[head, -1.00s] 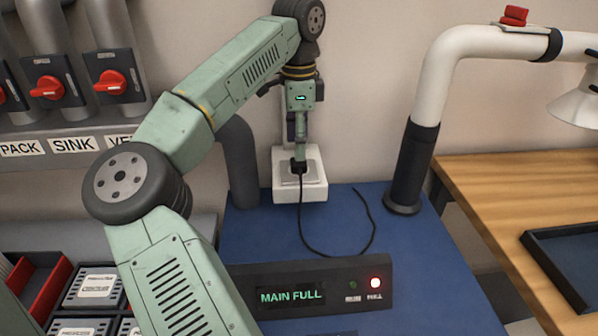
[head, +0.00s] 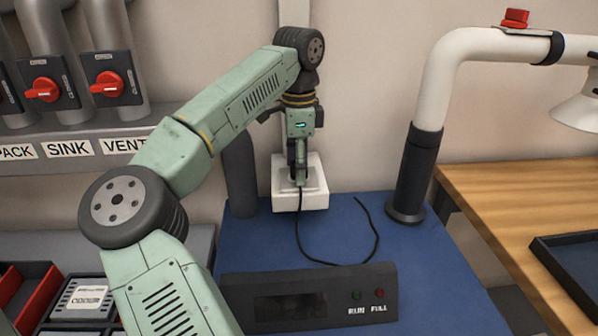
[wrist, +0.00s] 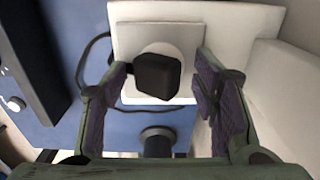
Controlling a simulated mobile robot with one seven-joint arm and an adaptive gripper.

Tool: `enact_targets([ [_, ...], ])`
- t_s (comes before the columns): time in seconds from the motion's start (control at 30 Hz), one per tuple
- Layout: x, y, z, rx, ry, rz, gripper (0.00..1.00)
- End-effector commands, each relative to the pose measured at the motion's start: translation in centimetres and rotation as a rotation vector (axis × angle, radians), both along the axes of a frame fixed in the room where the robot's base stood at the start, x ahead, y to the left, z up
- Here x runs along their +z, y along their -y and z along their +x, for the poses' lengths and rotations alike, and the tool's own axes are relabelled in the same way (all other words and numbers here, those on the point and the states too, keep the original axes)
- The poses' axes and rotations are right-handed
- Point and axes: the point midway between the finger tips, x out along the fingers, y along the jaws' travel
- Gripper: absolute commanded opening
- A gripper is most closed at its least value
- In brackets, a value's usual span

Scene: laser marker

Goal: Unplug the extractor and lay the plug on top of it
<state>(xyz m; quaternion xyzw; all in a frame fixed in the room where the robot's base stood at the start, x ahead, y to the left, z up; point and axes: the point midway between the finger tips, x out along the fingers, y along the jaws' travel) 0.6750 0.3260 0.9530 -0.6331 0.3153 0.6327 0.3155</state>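The black plug (wrist: 157,75) is in front of the round recess of the white socket box (head: 313,201). I cannot tell whether it is still seated. In the wrist view it sits between the fingertips of my gripper (wrist: 166,84), close to the left finger, with a gap on the right. My gripper looks open around it. In the head view my gripper (head: 302,178) is in front of the socket box and hides the plug. The black cable (head: 299,228) hangs from there onto the blue bench. The extractor (head: 240,291), a dark box, lies at the front; its display and lamps are dark.
A white pipe arm with a black base (head: 405,212) stands right of the socket box. A dark pipe (head: 240,175) stands to the left. The blue bench (head: 400,245) between socket and extractor is clear except for the cable. A wooden table (head: 500,190) is at right.

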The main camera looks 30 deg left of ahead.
Motion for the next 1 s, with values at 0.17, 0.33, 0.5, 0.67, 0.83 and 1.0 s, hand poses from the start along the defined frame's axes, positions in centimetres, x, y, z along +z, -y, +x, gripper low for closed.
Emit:
enact_targets([
  [0.17,-0.12,0.08,-0.25,0.002,-0.001,0.002,0.53],
  [0.33,-0.07,0.11,-0.26,0.001,-0.001,0.000,0.53],
  [0.5,-0.07,0.11,-0.25,0.001,-0.001,0.000,0.53],
  [0.67,-0.07,0.11,-0.26,0.001,-0.001,0.002,0.53],
  [0.83,-0.06,0.14,-0.23,0.000,-0.001,-0.001,0.53],
  [1.0,-0.07,0.13,-0.24,0.000,-0.001,-0.001,0.41],
])
